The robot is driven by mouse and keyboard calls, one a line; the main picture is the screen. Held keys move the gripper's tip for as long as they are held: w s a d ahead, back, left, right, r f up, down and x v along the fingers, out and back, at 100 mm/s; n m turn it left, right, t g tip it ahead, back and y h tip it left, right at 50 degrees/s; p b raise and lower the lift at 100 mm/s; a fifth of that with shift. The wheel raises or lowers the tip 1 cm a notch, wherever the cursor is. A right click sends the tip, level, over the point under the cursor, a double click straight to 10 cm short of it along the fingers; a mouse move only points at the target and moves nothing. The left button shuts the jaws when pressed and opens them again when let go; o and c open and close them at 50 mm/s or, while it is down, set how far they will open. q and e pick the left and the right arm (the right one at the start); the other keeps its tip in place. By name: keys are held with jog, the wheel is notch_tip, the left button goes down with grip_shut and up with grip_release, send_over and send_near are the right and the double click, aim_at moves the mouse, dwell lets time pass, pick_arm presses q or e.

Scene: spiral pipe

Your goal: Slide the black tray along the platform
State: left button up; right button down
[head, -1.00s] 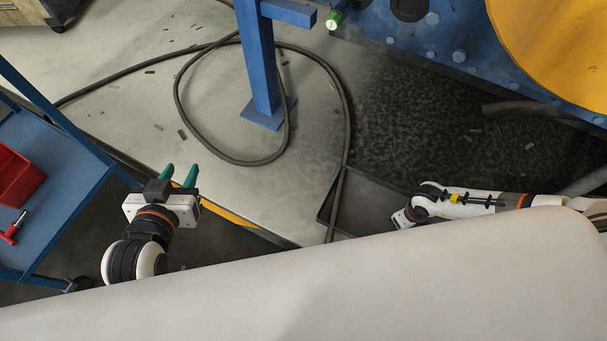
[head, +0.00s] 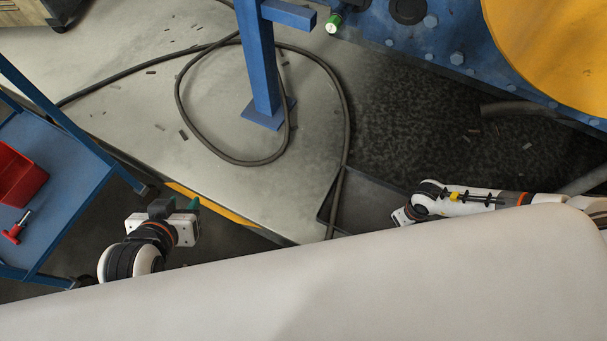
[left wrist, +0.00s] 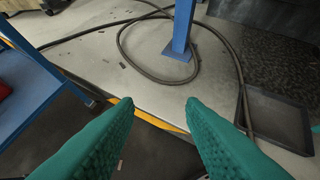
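The black tray (head: 368,203) lies on the grey platform (head: 230,190) near its front edge. It is partly covered by my right arm and my pale body in the head view. It shows empty in the left wrist view (left wrist: 278,118). My left gripper (head: 182,203) is near the platform's yellow-striped edge, well left of the tray. Its green fingers are spread with nothing between them in the left wrist view (left wrist: 158,108). My right gripper is hidden at the tray's right side; only its wrist shows, so its fingers cannot be seen.
A dark hose (head: 180,95) loops over the platform and runs down across the tray's left edge. A blue post (head: 260,65) stands on the platform. A blue cart (head: 60,190) with a red bin (head: 18,178) stands at the left. Small dark scraps lie scattered.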

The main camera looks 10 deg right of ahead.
jog(key=shift+r+p, duration=0.35)
jog(key=shift+r, duration=0.05)
pick_arm(q)
jog(key=s+a+f+g+y, duration=0.1)
jog(key=s+a+f+g, duration=0.1)
jog(key=s, duration=0.3)
jog(key=shift+s+f+g+p, duration=0.2)
jog(key=shift+g+p, duration=0.1)
jog(key=shift+g, duration=0.5)
pick_arm(e)
jog(key=shift+r, duration=0.3)
